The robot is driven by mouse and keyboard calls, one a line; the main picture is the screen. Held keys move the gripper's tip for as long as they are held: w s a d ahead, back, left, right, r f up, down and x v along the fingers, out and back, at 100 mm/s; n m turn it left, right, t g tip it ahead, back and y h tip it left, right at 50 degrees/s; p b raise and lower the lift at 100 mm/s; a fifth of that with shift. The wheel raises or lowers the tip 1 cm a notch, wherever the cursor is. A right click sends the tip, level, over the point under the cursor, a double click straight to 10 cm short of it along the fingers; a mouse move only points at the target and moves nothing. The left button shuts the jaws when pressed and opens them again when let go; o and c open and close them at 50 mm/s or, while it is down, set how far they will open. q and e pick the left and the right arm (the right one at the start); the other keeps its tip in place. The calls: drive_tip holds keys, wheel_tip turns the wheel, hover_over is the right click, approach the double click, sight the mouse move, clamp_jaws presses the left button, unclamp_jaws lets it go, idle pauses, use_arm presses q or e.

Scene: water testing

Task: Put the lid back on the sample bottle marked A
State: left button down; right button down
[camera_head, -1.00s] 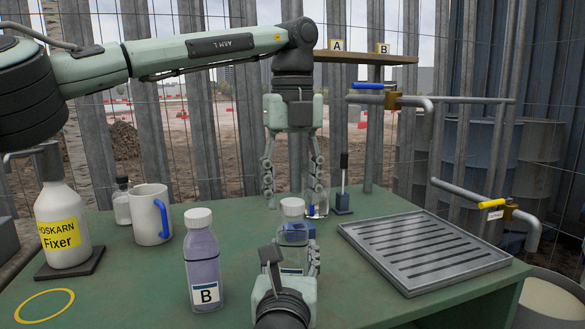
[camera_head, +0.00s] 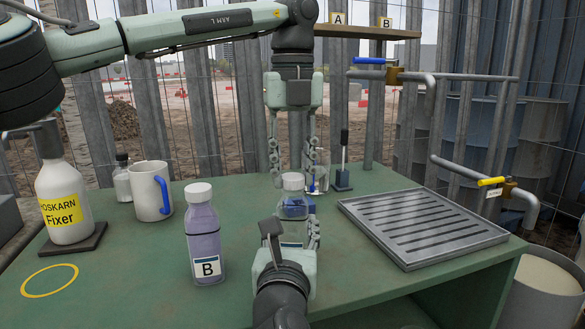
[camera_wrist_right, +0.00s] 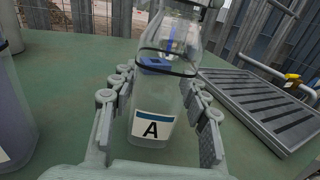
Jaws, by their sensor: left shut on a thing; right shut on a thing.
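Sample bottle A, a clear bottle (camera_wrist_right: 152,97) marked A, stands upright in the right wrist view. In the head view it (camera_head: 292,212) is partly hidden by my right gripper (camera_head: 288,245), which is shut around its body; the fingers also show in the wrist view (camera_wrist_right: 155,108). The white lid (camera_head: 293,182) sits at the bottle's mouth in the head view. My left gripper (camera_head: 293,165) points straight down, its fingers shut on the lid from both sides. Whether the lid is threaded tight cannot be seen.
Purple-tinted bottle B (camera_head: 204,238) stands close to the left. A mug (camera_head: 148,190), a small jar (camera_head: 122,182) and a Fixer bottle (camera_head: 64,200) are farther left. A slotted drain tray (camera_head: 420,225) lies right, below two taps. A yellow ring (camera_head: 50,280) marks bare table front left.

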use_arm(q)
drive_tip(key=m, duration=1.2)
drive_tip(key=shift+f, duration=0.1)
drive_tip(key=m, duration=1.2)
drive_tip(key=shift+m, duration=0.4)
drive_tip(key=c, duration=1)
unclamp_jaws()
wheel_tip(320, 180, up, 12)
